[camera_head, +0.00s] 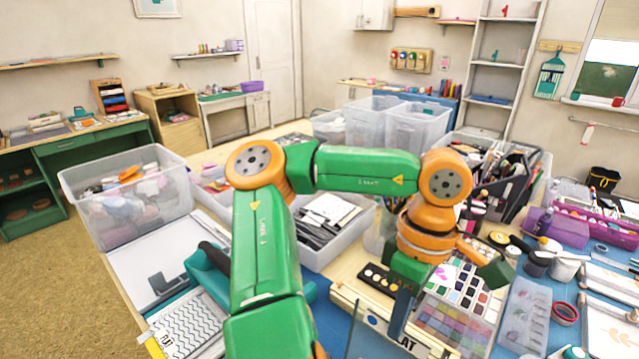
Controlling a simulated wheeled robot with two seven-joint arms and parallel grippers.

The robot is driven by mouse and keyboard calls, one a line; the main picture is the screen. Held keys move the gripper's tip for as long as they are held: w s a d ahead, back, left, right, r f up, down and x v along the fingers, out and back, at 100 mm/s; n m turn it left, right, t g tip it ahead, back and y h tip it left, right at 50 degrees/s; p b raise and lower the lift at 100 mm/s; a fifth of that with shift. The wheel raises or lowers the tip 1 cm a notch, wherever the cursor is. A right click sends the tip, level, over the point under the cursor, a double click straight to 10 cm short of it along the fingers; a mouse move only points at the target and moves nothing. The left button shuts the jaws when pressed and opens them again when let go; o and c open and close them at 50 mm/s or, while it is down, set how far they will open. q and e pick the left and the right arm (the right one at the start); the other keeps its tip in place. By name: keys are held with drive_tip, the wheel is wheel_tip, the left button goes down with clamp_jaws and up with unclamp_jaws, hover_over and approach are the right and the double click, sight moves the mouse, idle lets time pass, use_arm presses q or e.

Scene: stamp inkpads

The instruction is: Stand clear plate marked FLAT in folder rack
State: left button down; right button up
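A clear plate (368,338) stands at the bottom centre, partly cut off by the frame edge. Behind it is a cream strip with dark letters; "LAT" (400,338) can be read, the rest is covered. My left gripper (450,286) is beside and above the plate, over the paint palettes. Its two fingers look wide apart, with nothing seen between them. Whether a finger touches the plate cannot be told. A dark rack (515,190) with upright slots and papers stands back right; I cannot tell for sure that it is the folder rack. My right gripper is not in view.
A clear bin with dark sheets (345,245) stands behind my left arm. A clear bin of soft items (90,217) is at the left. Paint palettes (458,330), tape rolls (564,313) and jars crowd the right. Little table is free.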

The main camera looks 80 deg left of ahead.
sight(391, 346)
use_arm(q)
drive_tip(key=f+b, duration=0.6)
drive_tip(key=s+f+b, duration=0.1)
drive_tip(key=f+b, duration=0.2)
drive_tip(key=f, duration=0.1)
drive_tip(key=shift+d+b, duration=0.35)
drive_tip(key=shift+s+r, duration=0.1)
drive_tip(key=c, duration=1)
unclamp_jaws()
drive_tip(key=shift+r, duration=0.1)
drive_tip(key=shift+w+a+r+p, duration=0.1)
drive_tip(key=shift+w+r+p, duration=0.05)
drive_tip(key=shift+r+p, duration=1.2)
drive_tip(key=shift+w+a+r+p, duration=0.1)
drive_tip(key=shift+w+r+p, duration=0.05)
drive_tip(key=shift+r+p, duration=1.1)
drive_tip(key=shift+f, duration=0.2)
